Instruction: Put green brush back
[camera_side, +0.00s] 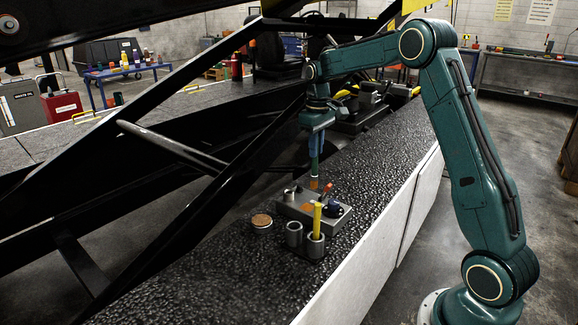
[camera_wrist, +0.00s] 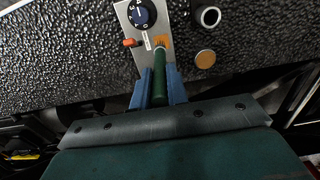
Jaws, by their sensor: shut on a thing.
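My gripper (camera_wrist: 160,88) is shut on the green brush, with one blue finger on each side of its handle. The green brush (camera_wrist: 158,75) points down over the grey control box (camera_wrist: 153,60); in the side view the brush (camera_side: 314,166) hangs upright below my gripper (camera_side: 314,150). Its tip is close to an orange patch (camera_wrist: 163,42) on the box top; I cannot tell whether it touches. Two grey cups stand in front of the box in the side view: the left cup (camera_side: 294,235) looks empty, the right cup (camera_side: 315,247) holds a yellow stick (camera_side: 317,219).
A round tin with a brown top (camera_side: 262,221) sits left of the cups. The box carries a dark dial (camera_wrist: 142,14) and a red-orange switch (camera_wrist: 129,43). Black machine beams (camera_side: 190,150) rise at the left. The textured ledge (camera_side: 230,285) is clear at the front.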

